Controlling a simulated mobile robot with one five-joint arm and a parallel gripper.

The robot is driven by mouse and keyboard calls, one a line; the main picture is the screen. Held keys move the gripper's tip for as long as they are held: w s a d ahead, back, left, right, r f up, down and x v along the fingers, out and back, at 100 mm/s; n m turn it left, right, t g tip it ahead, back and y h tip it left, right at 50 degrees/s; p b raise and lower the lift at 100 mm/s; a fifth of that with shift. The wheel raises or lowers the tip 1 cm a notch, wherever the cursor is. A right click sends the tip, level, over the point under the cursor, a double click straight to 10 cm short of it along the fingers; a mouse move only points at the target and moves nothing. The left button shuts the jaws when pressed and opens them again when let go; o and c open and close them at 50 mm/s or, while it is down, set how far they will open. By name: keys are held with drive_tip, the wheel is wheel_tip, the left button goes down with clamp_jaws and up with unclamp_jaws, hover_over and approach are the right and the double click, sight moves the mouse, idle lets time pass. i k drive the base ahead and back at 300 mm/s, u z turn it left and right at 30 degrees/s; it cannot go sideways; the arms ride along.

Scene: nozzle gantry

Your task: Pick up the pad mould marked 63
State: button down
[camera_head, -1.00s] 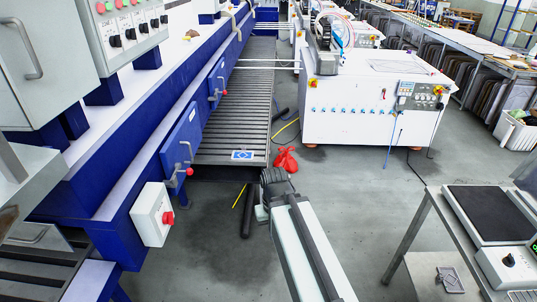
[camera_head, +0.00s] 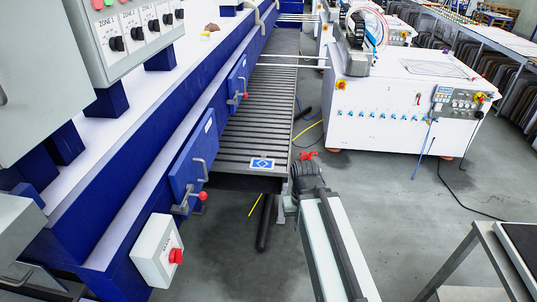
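I cannot make out a pad mould marked 63 in this view. My arm reaches forward from the bottom, and its dark far end (camera_head: 306,180) is over the floor just right of the slatted platform.
The long blue machine (camera_head: 150,190) with a red-button box (camera_head: 158,250) fills the left. The slatted platform (camera_head: 255,125) bears a blue-and-white card (camera_head: 262,163). A white machine (camera_head: 400,110) stands at upper right, a metal table (camera_head: 480,245) at lower right.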

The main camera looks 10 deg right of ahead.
sight(263, 163)
drive_tip(key=z, duration=0.15)
drive_tip(key=i, duration=0.4)
drive_tip(key=z, duration=0.9)
drive_tip(key=i, duration=2.4)
drive_tip(key=u, duration=3.2)
drive_tip(key=i, duration=0.45)
